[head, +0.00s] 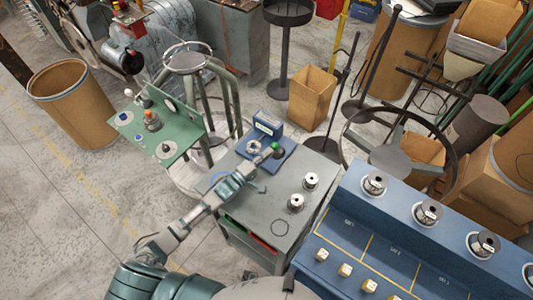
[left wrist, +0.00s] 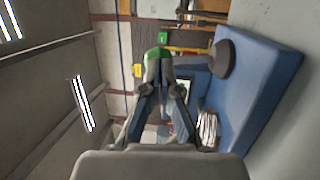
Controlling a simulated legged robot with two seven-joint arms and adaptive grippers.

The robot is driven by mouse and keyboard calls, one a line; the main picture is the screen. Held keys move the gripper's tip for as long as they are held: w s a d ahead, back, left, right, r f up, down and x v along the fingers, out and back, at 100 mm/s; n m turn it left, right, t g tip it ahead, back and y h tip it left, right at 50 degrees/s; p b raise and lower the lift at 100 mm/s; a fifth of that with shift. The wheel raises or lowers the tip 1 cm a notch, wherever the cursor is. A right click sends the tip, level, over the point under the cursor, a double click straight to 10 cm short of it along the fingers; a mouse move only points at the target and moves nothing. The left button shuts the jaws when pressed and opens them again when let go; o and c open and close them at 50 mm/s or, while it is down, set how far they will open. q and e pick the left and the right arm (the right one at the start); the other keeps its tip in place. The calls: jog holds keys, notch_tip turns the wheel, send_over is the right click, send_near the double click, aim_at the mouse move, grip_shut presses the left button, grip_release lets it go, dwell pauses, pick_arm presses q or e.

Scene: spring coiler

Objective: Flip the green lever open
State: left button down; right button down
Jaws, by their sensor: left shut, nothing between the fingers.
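A blue spring coiler (head: 267,128) with a blue base plate (head: 285,163) stands on the grey cart. The lever's green knob (head: 276,147) is beside the coiler. My left gripper (head: 268,156) is shut and empty, with its tips right by the green knob. In the left wrist view the green part (left wrist: 152,63) is partly hidden behind the fingertips of my gripper (left wrist: 160,70); I cannot tell whether they touch. A grey shaft with a dark round end (left wrist: 223,58) and the blue plate (left wrist: 255,85) are to the right there. My right gripper is not in view.
Two metal spools (head: 296,203) stand on the grey cart (head: 262,220). A blue bench (head: 395,245) with several spools and small blocks is at the right. A green panel (head: 160,130) is at the left. The front of the cart top is mostly clear.

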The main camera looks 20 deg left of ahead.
aim_at(273, 143)
pick_arm(q)
jog(key=r+p, duration=0.1)
jog(key=w+p, duration=0.1)
jog(key=shift+w+d+r+g+p, duration=0.1)
jog(key=shift+d+r+g+p, duration=0.05)
jog(key=shift+r+g+p, duration=0.25)
jog(key=shift+w+r, duration=0.1)
jog(key=shift+w, duration=0.2)
jog(key=shift+x, duration=1.05)
jog(key=w, duration=0.1)
jog(key=w+b, duration=0.1)
jog(key=w+d, duration=0.1)
jog(key=shift+w+r+b, duration=0.1)
jog(key=shift+r+b, duration=0.25)
jog(key=shift+r, duration=0.05)
jog(key=shift+r, duration=0.1)
